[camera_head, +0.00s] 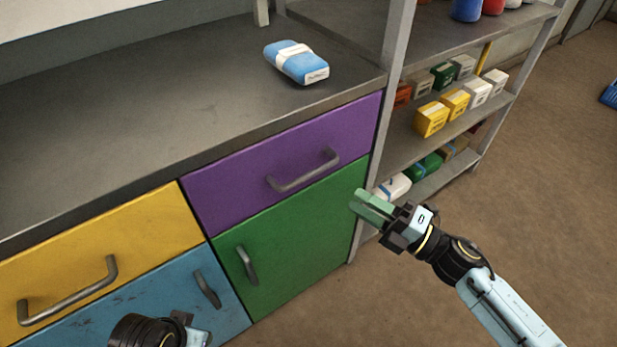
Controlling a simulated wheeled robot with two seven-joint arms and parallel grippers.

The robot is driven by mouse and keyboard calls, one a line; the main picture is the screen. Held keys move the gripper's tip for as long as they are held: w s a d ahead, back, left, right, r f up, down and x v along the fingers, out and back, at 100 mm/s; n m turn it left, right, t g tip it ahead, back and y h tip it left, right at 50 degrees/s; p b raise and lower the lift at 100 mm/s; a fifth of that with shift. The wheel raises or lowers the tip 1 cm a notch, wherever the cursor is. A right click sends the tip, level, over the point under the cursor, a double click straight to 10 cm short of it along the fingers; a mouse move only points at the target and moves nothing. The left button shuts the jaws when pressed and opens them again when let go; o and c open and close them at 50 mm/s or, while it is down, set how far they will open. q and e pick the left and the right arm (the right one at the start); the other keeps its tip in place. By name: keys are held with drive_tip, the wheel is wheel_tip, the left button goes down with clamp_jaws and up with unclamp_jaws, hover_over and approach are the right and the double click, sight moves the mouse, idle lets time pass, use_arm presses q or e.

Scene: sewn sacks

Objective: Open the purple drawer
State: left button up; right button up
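The purple drawer (232,184) is the upper right front of the workbench. It looks shut, its front in line with its neighbours. Its grey bar handle (303,171) runs along the front, with nothing on it. My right gripper (358,201) is right of the drawer, past the cabinet's right edge in the picture and lower than the handle. It is apart from the handle. Its greenish fingers point left and look empty; their gap is unclear. Part of my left wrist shows at the bottom edge, in front of the blue front; its fingers are not visible.
A green door (300,235) lies below the purple drawer, a yellow drawer (110,250) to its left, and a blue front (150,297) below that. A blue-and-white pack (296,62) lies on the grey worktop (150,115). A shelf rack (425,143) with small boxes stands at right.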

sight(315, 175)
drive_tip(key=b+x, duration=0.1)
drive_tip(key=x, duration=1.1)
use_arm(q)
drive_tip(key=r, duration=0.2)
drive_tip(key=d+r, duration=0.1)
drive_tip(key=shift+s+r, duration=0.25)
drive_tip(key=shift+r, duration=0.15)
use_arm(e)
clamp_jaws()
